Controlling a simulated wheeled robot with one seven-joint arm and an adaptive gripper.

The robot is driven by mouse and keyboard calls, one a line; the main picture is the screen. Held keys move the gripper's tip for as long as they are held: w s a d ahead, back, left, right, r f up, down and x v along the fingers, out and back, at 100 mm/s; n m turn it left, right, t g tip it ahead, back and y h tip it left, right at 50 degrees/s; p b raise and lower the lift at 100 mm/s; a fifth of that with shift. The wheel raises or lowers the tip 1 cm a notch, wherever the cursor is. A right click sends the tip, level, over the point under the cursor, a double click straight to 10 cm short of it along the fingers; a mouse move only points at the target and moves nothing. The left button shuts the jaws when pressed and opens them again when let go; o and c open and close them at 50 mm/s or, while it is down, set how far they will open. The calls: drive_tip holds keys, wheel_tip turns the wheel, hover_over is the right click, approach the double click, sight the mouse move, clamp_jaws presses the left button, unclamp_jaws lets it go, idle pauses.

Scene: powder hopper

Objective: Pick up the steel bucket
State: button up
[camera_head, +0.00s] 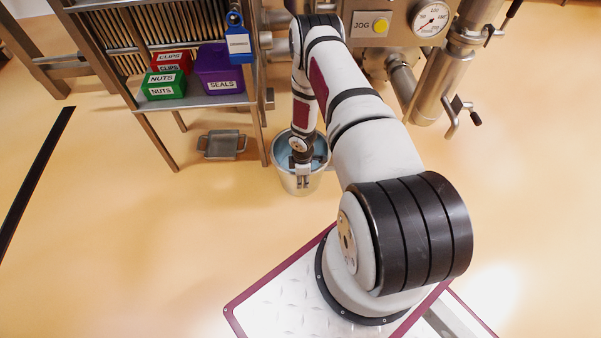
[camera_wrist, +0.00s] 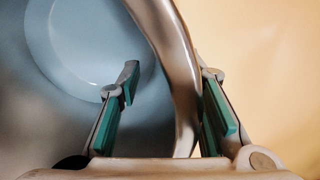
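The steel bucket (camera_head: 286,178) stands on the floor below the hopper, right of the shelf rack, and looks blue-grey inside. In the wrist view its thick curved rim (camera_wrist: 180,60) runs between the two fingers of my gripper (camera_wrist: 171,78). The left finger is inside the bucket and the right finger is outside the wall. The fingers are apart, with a visible gap between the left finger and the rim. In the head view my gripper (camera_head: 303,182) is at the bucket's near side, and my arm hides part of the bucket's opening.
A metal rack (camera_head: 205,101) holds a red CLIPS bin (camera_head: 172,59), a green NUTS bin (camera_head: 163,86) and a purple SEALS bin (camera_head: 220,68). Hopper pipes (camera_head: 440,85) stand right. Floor nearby is clear.

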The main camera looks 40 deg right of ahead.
drive_tip(key=shift+f, duration=0.4)
drive_tip(key=shift+r, duration=0.1)
clamp_jaws()
drive_tip(key=shift+w, duration=0.1)
drive_tip(key=shift+r, duration=0.15)
